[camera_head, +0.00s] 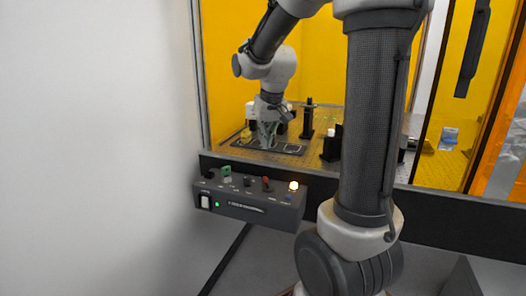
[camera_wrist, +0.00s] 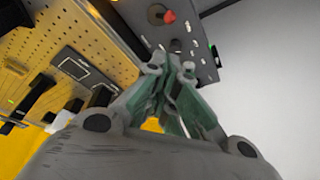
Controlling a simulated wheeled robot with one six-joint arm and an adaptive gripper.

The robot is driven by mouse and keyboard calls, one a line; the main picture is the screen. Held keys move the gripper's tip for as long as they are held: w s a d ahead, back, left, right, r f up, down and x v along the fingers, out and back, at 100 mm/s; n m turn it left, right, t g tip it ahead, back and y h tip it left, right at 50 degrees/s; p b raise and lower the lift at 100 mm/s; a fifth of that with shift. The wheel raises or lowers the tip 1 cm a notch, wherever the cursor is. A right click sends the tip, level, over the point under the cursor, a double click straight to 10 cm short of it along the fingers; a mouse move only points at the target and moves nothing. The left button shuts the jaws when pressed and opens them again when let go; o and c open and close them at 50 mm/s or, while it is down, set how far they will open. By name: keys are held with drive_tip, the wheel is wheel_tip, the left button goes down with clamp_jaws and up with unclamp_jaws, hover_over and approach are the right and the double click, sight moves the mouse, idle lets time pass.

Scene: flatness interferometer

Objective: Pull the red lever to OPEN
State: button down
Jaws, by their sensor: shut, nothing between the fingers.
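The red lever (camera_head: 266,180) stands on top of a dark grey control box, right of centre. In the wrist view its round red knob (camera_wrist: 169,17) shows near the top edge, on a pale round base. My gripper (camera_head: 268,140) points down above and behind the box, and appears apart from the lever. In the wrist view my gripper (camera_wrist: 172,66) is shut and empty, its fingertips below the red knob in the picture. The lettering around the lever is too small to read.
A white wall (camera_head: 90,150) is at left.

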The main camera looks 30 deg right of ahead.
drive_tip(key=shift+v, duration=1.45)
